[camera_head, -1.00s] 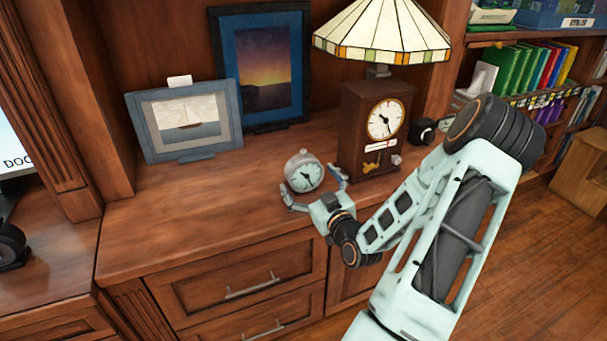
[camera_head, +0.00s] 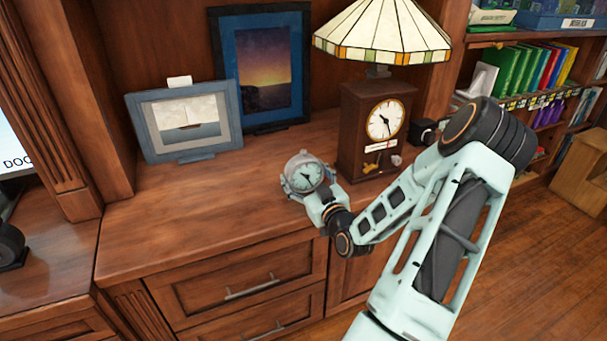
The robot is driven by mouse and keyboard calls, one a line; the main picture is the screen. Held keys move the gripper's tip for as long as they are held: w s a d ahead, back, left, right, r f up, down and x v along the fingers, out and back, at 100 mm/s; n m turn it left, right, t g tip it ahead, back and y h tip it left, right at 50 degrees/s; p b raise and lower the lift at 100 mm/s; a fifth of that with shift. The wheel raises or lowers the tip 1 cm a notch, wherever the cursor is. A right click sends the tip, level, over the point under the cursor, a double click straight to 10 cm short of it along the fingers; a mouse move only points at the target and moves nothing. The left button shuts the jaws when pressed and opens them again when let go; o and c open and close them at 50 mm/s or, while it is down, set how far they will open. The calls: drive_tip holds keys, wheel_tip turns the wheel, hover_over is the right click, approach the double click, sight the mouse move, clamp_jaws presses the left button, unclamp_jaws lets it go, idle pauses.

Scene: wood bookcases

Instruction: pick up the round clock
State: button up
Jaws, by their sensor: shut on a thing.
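The round clock (camera_head: 305,175) is a small silver clock with a pale face and a knob on top. It is at the front middle of the wooden cabinet top (camera_head: 215,215). My gripper (camera_head: 303,182) is shut on it, with its fingers around the clock's lower sides. The clock is tilted a little. I cannot tell whether its base touches the cabinet top. Its underside and part of the fingers are hard to make out.
A dark wooden clock (camera_head: 374,128) stands close behind on the right, under a stained-glass lamp (camera_head: 382,35). A sailboat picture (camera_head: 187,120) and a sunset picture (camera_head: 262,68) stand at the back left. The cabinet top left of the round clock is clear.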

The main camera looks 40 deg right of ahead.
sight(307, 169)
drive_tip(key=shift+r, duration=0.1)
drive_tip(key=shift+c, duration=0.4)
drive_tip(key=shift+r, duration=0.4)
wheel_tip(307, 169, up, 2)
drive_tip(key=shift+r+p, duration=0.15)
drive_tip(key=shift+p, duration=0.3)
drive_tip(key=s+a+r+p, duration=0.4)
drive_tip(key=s+r+p, duration=0.2)
drive_tip(key=s+r, duration=0.2)
drive_tip(key=shift+s+r, duration=0.4)
